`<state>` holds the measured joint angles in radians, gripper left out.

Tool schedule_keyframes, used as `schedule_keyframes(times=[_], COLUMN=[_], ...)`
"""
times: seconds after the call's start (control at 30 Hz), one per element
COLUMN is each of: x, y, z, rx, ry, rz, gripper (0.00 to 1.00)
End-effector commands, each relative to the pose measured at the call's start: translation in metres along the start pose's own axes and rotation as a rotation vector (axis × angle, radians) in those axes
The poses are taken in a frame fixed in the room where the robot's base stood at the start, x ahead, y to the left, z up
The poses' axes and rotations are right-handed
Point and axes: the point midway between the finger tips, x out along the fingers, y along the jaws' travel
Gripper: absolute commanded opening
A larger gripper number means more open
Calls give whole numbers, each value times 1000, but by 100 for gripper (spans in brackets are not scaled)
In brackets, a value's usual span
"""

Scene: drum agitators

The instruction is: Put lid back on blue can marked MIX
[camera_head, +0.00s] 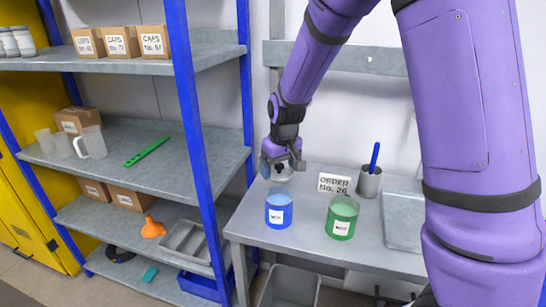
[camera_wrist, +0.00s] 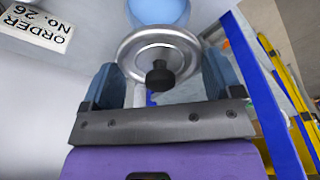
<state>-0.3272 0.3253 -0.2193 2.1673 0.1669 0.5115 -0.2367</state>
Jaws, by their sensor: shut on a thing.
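The blue can (camera_head: 279,208) stands upright on the grey bench with a white label facing me; the label is too small to read surely. My gripper (camera_head: 283,165) is above the bench, just behind and above the blue can. It is shut on a round metal lid (camera_wrist: 160,58) with a black knob, which hangs between the fingers in the wrist view. The lid also shows below the gripper in the head view (camera_head: 282,174). The lid is apart from the can. Part of the blue can shows beyond the lid in the wrist view (camera_wrist: 158,12).
A green can (camera_head: 342,217) stands to the right. Behind are an order sign (camera_head: 334,184) and a grey cup (camera_head: 369,182) holding a blue stick. A grey tray (camera_head: 403,222) lies at right. A blue-posted shelf (camera_head: 191,130) stands close on the left.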

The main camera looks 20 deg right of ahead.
Motion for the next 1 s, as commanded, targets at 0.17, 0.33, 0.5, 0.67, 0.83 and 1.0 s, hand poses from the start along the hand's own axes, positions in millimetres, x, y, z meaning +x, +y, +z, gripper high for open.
schedule_keyframes(times=[0.17,0.33,0.5,0.67,0.83,1.0], x=[7,20,35,48,57,62], y=[0,0,0,0,0,0], z=[1,4,6,8,9,10], rx=[1,0,1,0,1,1], ry=[-1,-2,-2,-2,-1,-1], rz=[0,1,0,0,0,0], gripper=[63,63,63,63,63,63])
